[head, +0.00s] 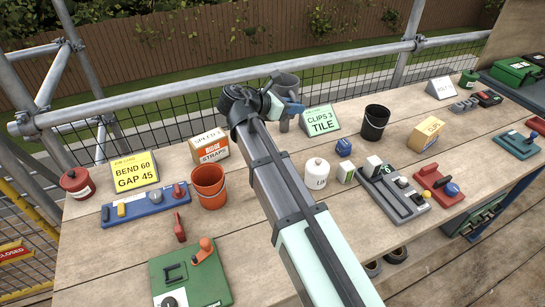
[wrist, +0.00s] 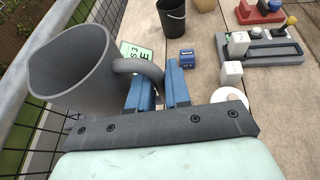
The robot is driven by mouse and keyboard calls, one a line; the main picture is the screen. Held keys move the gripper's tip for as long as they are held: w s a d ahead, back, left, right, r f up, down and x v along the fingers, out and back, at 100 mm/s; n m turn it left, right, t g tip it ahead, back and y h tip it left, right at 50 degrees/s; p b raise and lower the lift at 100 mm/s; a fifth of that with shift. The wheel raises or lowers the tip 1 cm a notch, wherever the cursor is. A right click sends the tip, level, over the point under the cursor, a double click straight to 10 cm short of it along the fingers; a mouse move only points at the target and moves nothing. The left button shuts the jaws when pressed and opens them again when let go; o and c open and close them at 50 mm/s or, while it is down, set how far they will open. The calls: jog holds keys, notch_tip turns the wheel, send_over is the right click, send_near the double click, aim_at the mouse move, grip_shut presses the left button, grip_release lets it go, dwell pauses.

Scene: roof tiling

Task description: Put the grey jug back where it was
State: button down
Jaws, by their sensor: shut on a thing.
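The grey jug (wrist: 75,72) fills the left of the wrist view, with its open mouth toward the camera. My gripper (wrist: 160,84) has its two blue fingers at the jug's handle (wrist: 143,66) and is shut on it. In the head view the jug (head: 287,84) shows behind my gripper (head: 292,106), near the back edge of the bench by the railing. Part of the jug is hidden by my arm. I cannot tell whether its base touches the bench.
The green CLIPS 3 TILE card (head: 321,121) stands close right of the jug. A black bucket (head: 375,122), a blue block (head: 344,147) and a white lidded pot (head: 316,173) are nearby. An orange bucket (head: 209,186) and the STRAPS box (head: 210,146) stand left. A mesh railing (head: 190,98) runs behind.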

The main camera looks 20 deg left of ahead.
jog(key=s+a+n+y, duration=0.1)
jog(key=s, duration=0.4)
jog(key=shift+t, duration=0.3)
jog(key=shift+a+f, duration=0.2)
jog(key=shift+f, duration=7.4)
jog(key=shift+f, duration=0.15)
jog(key=c, duration=1.1)
grip_release()
jog(key=shift+s+a+r, duration=0.15)
jog(key=shift+s+r, duration=0.1)
jog(key=shift+v, duration=3.5)
